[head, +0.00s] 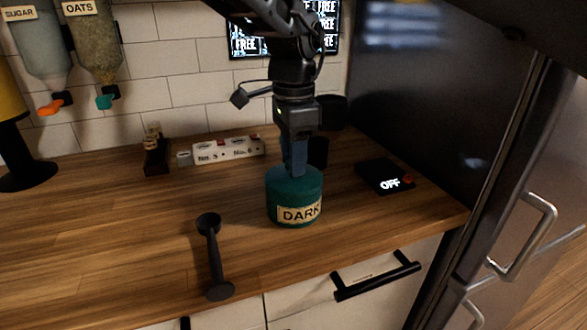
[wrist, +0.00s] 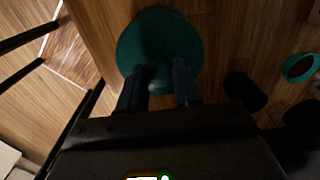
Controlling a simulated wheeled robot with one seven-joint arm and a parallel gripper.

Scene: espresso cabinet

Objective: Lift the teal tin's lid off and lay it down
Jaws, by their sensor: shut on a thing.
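The teal tin (head: 294,210) stands upright on the wooden counter with a cream label reading DARK. Its round teal lid (head: 278,174) is on top, with no clear gap between lid and tin; the lid also shows in the wrist view (wrist: 160,25). My gripper (head: 294,163) points straight down over the middle of the lid. In the wrist view both fingers (wrist: 160,80) reach the lid from above with a narrow gap between them. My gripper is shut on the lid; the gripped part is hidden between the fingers.
A black tamper-like tool (head: 214,260) lies left in front. A black scale (head: 384,177) reading OFF sits to the right, and a black cup (head: 319,153) close behind the tin. The counter left of the tool is clear.

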